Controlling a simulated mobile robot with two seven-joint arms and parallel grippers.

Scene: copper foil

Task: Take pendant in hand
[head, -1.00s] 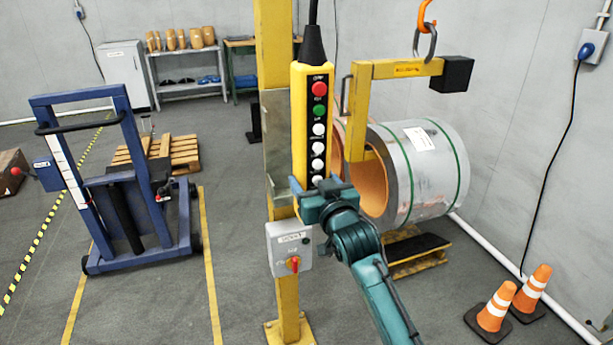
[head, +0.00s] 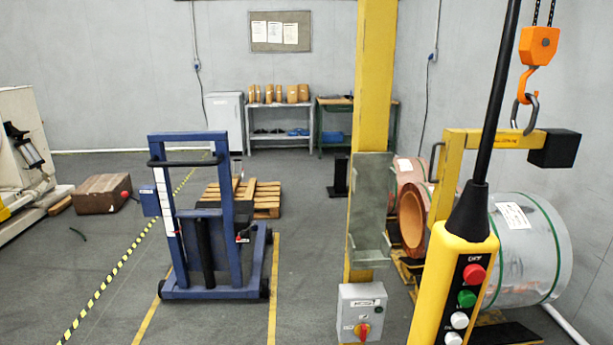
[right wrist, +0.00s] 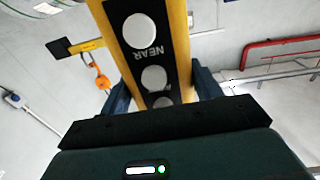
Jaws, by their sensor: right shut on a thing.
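The yellow pendant (head: 463,285) hangs from a thick black cable in the lower right of the head view. Its red, green and white buttons face me, and its lower end is cut off by the frame. In the right wrist view the pendant (right wrist: 181,35) fills the upper middle, with white buttons and the word NEAR. My right gripper (right wrist: 162,98) is shut on the pendant, with one blue finger on each side of it. The head view does not show this gripper. My left gripper is in neither view.
A yellow post (head: 370,110) carries an empty grey bracket (head: 370,205) and a switch box (head: 361,312). A yellow C-hook (head: 450,165) on an orange hoist hook stands near a silver coil (head: 530,250). A blue lifter (head: 205,215) stands left on open floor.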

